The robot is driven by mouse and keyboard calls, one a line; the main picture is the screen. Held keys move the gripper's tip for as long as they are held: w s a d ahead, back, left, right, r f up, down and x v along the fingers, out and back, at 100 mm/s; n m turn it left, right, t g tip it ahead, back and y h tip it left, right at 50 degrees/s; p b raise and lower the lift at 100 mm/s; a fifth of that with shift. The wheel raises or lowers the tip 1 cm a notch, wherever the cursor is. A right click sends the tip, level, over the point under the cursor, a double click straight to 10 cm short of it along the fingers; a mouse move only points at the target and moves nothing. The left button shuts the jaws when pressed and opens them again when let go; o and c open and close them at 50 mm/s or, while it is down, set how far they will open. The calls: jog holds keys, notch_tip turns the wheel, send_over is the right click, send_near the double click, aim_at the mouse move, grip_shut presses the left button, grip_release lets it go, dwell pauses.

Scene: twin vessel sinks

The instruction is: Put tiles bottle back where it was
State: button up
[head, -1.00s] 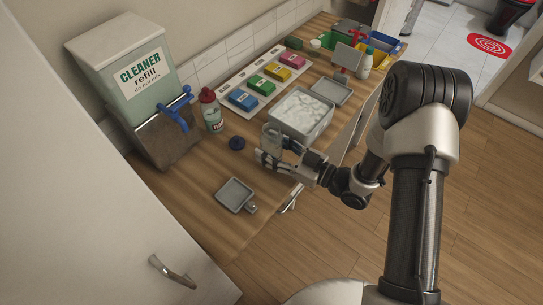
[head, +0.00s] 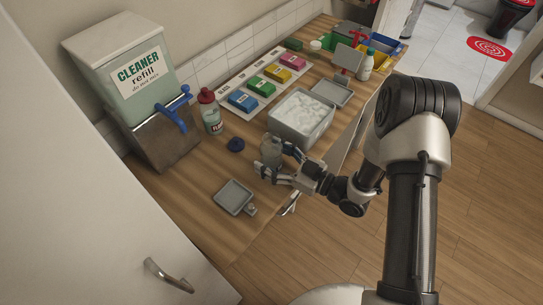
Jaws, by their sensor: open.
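A small grey, translucent bottle (head: 272,151) without a visible cap is upright at the counter's front, left of the grey basin. I cannot read a label on it, so I cannot tell if it is the tiles bottle. My gripper (head: 271,162) is open, with one finger on each side of this bottle. The fingers and palm hide its lower right part, and I cannot tell if they touch it. A dark blue round cap (head: 236,144) lies on the counter to its left. A red-capped bottle (head: 210,111) with a partly readable label stands farther back.
The grey basin (head: 320,141) with whitish contents is just right of the bottle. A small grey tray (head: 233,196) lies in front. The cleaner refill dispenser (head: 177,119) stands at left. Coloured boxes (head: 260,86) line the back. Bare counter (head: 190,180) shows at left.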

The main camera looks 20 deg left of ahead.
jog(key=shift+r, duration=0.15)
jog(key=shift+d+r, duration=0.1)
jog(key=shift+d, duration=0.05)
jog(key=p+v, duration=0.2)
jog(key=v, duration=0.9)
jog(key=shift+d+p, duration=0.3)
jog(key=shift+d, duration=0.05)
